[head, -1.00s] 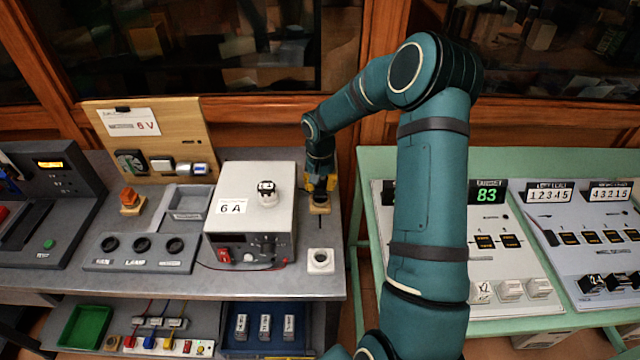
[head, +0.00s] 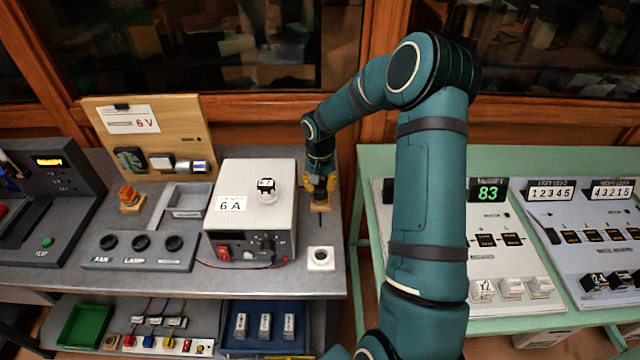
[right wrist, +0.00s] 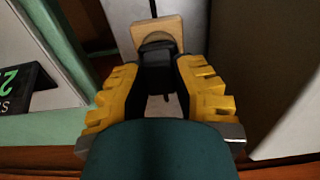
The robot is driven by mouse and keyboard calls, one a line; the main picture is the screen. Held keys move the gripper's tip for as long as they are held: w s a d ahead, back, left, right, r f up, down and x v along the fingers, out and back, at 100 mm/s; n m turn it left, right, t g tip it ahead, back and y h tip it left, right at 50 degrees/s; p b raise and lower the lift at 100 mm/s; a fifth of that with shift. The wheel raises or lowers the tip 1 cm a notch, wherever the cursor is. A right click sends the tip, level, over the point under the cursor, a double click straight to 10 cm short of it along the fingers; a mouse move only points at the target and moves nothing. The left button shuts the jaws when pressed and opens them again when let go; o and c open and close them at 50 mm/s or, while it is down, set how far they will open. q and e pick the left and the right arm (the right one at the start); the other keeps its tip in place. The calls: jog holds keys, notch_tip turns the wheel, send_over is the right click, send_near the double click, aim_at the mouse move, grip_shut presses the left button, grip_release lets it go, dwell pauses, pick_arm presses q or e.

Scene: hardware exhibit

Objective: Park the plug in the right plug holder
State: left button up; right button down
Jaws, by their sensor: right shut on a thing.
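My right gripper (head: 320,184) is at the back right of the grey bench, beside the white power box. In the right wrist view its yellow-and-black fingers (right wrist: 165,95) are shut on a black plug (right wrist: 157,60). A small wooden block (head: 320,206) lies just in front of the gripper. In the right wrist view this wooden block (right wrist: 142,30) has a round feature right by the plug's far end. I cannot tell whether the plug is seated in it or just above it. My left gripper is not in view.
The white box (head: 283,215) marked 6 A stands close on the left. A white block with a round hole (head: 320,259) sits at the bench's front right. An orange piece on a wooden base (head: 131,205) stands further left. A green table (head: 368,170) is to the right.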

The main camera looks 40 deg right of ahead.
jog(key=shift+f+b, duration=0.45)
jog(key=shift+f, duration=0.05)
dwell(1.0)
jog(key=shift+c, duration=1.1)
grip_release()
jog(key=shift+r, duration=0.1)
jog(key=shift+r+p, duration=2.3)
jog(key=shift+r, duration=1.15)
